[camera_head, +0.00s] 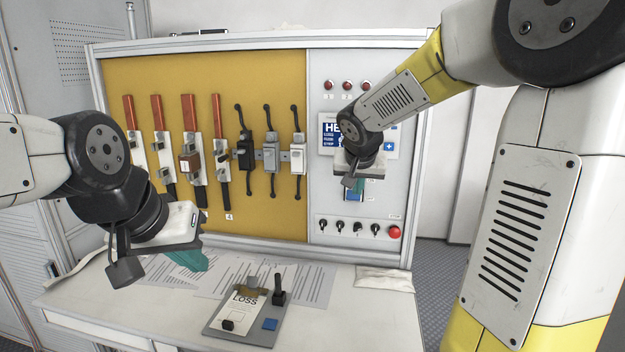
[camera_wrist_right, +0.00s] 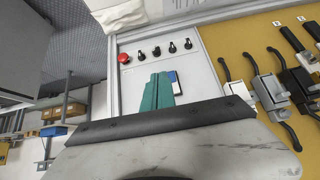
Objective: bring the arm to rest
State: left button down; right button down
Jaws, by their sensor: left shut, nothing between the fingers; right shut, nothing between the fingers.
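My left gripper (camera_head: 190,261) is at the left in the head view, over the papers on the table. Its teal fingers are together and empty, partly hidden by the wrist. My right gripper (camera_head: 353,191) is in front of the board's grey panel (camera_head: 400,205), below the blue sign. In the right wrist view its teal fingers (camera_wrist_right: 157,92) are together, with nothing between them, in front of a small blue and white item on the panel. Whether they touch it cannot be told.
The yellow board (camera_head: 245,75) carries red-handled fuse pieces (camera_head: 160,125) and several switches (camera_head: 268,155). A red button (camera_head: 394,232) and knobs sit low on the grey panel.

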jog(key=s+a+n+y, duration=0.1)
jog(key=s+n+y, duration=0.1)
jog(key=s, duration=1.1)
jog(key=s+a+n+g+y, duration=0.1)
jog(key=s+a+y, duration=0.1)
jog(key=s, duration=1.1)
jog(key=shift+s+a+f+n, duration=0.2)
jog(key=shift+s+a+n, duration=0.05)
jog(key=shift+n, duration=0.15)
